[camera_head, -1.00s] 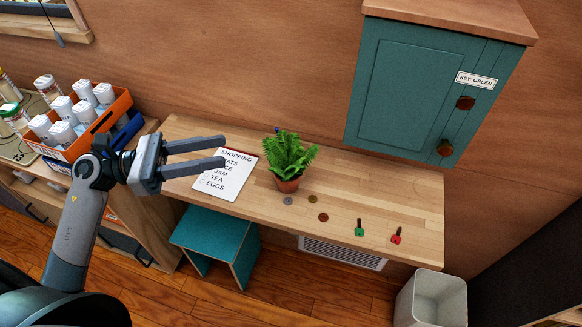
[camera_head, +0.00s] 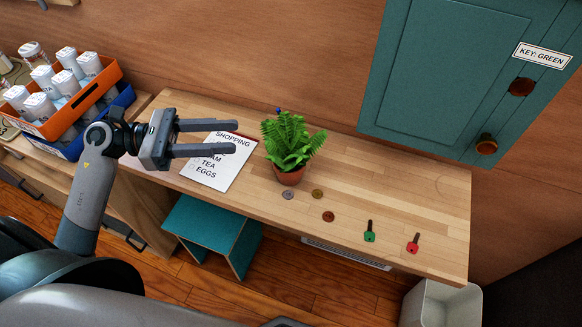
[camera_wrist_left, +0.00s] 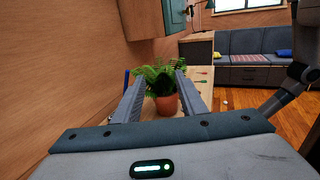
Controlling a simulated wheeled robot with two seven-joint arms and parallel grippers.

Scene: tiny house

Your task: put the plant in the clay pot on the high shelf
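A green fern plant (camera_head: 290,140) stands upright in a clay pot (camera_head: 288,175) on the wooden desk. My left gripper (camera_head: 234,137) is open and empty, to the left of the plant and pointing toward it, over the shopping list. In the left wrist view the plant (camera_wrist_left: 158,76) and its clay pot (camera_wrist_left: 167,104) show between the two fingers (camera_wrist_left: 158,95), ahead of the fingertips. The pot is apart from the fingers. No high shelf can be made out for sure. My right gripper is not in view.
A paper shopping list (camera_head: 222,165) lies on the desk (camera_head: 400,190). A teal cabinet (camera_head: 440,80) hangs above. Orange crate (camera_head: 100,85) with bottles stands left; teal stool (camera_head: 210,230) below.

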